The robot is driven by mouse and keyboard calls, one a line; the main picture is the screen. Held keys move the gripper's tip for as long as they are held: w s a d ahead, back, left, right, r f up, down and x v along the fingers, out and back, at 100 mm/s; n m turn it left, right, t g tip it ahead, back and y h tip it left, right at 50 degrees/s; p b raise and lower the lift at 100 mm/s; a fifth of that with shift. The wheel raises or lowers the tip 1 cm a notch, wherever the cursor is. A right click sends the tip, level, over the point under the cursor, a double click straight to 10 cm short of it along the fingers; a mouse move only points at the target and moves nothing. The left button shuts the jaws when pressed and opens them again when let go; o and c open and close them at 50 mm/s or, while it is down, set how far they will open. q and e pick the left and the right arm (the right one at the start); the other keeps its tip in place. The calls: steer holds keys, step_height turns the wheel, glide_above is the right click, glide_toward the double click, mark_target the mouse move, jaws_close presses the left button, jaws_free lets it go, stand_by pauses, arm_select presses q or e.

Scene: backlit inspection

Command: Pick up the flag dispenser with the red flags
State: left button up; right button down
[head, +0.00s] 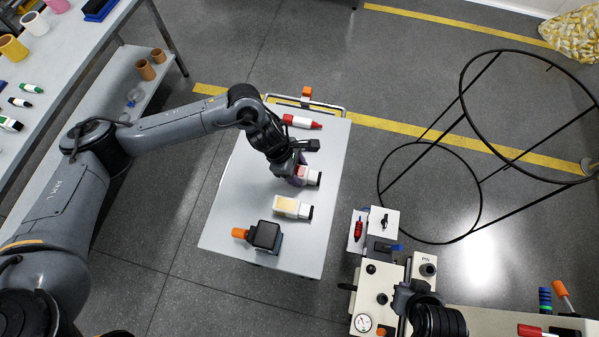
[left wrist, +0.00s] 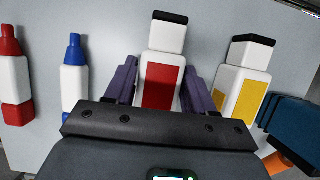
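The flag dispenser with the red flags (left wrist: 159,86) is a white block with a red panel and a black cap, lying on the small grey table (head: 231,205). In the head view it shows partly (head: 313,178), the rest hidden by my left gripper (head: 299,176). In the left wrist view the purple fingers of my left gripper (left wrist: 160,82) stand on either side of its body. The fingers look open, with a thin gap at the left side; contact on the right is unclear. A dark part of my right arm shows at the lower right in the head view; its fingers cannot be made out.
A similar dispenser with a yellow panel (left wrist: 246,88) lies close beside it. A dark blue device with an orange end (head: 265,236) is at the near edge. A red-and-white marker (head: 301,121) and a blue-and-white one (left wrist: 74,80) lie on the other side.

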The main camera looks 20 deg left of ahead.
arm_select(q)
steer(key=c, duration=0.6)
steer(key=shift+o, duration=0.2)
steer(key=shift+r, duration=0.1)
